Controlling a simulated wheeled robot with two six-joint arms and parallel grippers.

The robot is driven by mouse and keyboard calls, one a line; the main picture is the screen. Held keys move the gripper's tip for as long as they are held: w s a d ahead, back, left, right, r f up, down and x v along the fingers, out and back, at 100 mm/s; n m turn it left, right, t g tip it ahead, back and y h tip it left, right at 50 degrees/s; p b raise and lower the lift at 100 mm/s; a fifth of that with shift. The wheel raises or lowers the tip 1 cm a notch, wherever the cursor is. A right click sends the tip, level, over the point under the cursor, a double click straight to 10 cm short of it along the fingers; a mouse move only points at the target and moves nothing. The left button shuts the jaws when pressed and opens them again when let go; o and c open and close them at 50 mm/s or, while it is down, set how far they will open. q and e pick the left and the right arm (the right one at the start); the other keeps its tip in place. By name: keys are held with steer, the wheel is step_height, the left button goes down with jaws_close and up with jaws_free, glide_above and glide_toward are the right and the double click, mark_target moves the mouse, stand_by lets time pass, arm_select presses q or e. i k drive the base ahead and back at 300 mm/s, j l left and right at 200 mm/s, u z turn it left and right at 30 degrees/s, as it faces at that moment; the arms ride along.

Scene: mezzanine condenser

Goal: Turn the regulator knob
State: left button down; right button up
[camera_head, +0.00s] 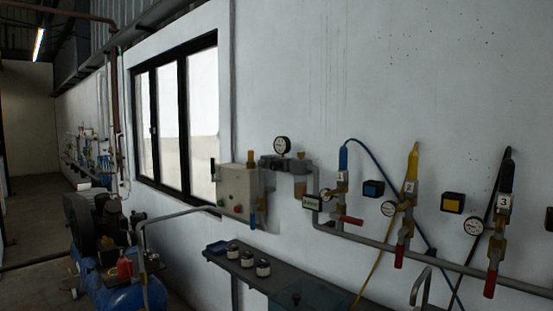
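A filter-regulator assembly (272,163) is mounted on the white wall near the middle of the head view, with a round dial gauge (282,145) on top. Another yellow upright fitting (251,156) sits on the grey control box to the left, so which one is the knob is not fully certain. Any marking or turned angle is too small to read. Neither of my grippers is in view.
The grey control box (238,189) is left of the regulator. A pipe (455,266) with numbered hose drops, gauges and red-handled valves runs right. Below is a narrow dark shelf (223,264) with several small jars. A blue-tanked compressor (122,292) stands lower left.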

mark_target(275, 165)
steer(key=i+j, duration=1.15)
steer(key=i+j+u, duration=0.05)
